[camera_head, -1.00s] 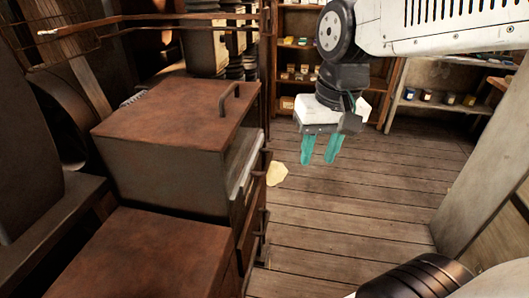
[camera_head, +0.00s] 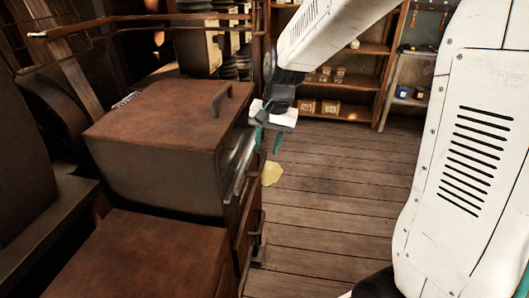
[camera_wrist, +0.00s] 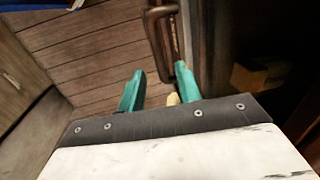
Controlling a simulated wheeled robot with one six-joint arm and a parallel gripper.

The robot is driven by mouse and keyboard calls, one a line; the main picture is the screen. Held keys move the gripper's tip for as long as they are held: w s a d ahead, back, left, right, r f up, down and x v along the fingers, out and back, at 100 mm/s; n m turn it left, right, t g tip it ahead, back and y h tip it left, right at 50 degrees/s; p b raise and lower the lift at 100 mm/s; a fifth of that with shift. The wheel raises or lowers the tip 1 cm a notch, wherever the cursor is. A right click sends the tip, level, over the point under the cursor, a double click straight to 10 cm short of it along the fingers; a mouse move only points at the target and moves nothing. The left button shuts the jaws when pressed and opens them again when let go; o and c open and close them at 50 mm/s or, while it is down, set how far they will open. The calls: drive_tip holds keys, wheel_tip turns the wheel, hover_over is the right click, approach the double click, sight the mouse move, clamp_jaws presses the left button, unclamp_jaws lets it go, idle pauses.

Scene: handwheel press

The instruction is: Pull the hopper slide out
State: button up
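A box-shaped unit with a rusty brown top (camera_head: 160,115) stands at the left in the head view, with a bar handle (camera_head: 221,98) on top. Its right-hand front has a pale strip and dark handles; I cannot tell which part is the hopper slide. My gripper (camera_head: 268,140) is beside the upper part of this front, its teal fingers pointing down. In the wrist view my gripper (camera_wrist: 159,72) is open and empty. A brown bar handle (camera_wrist: 152,30) lies beyond the fingertips, closer to the right finger. No contact is visible.
Lower drawer fronts carry another handle (camera_head: 257,221). A second rusty surface (camera_head: 140,255) is at the near left. Shelves (camera_head: 350,80) stand behind.

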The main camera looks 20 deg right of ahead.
sight(264, 158)
drive_tip(key=shift+w+a+f, duration=0.1)
drive_tip(key=shift+a+f, duration=0.05)
drive_tip(key=shift+f, duration=0.7)
drive_tip(key=shift+w+a+f, duration=0.1)
drive_tip(key=shift+a+f, duration=0.05)
drive_tip(key=shift+f, duration=0.65)
clamp_jaws()
drive_tip(key=shift+s, duration=0.1)
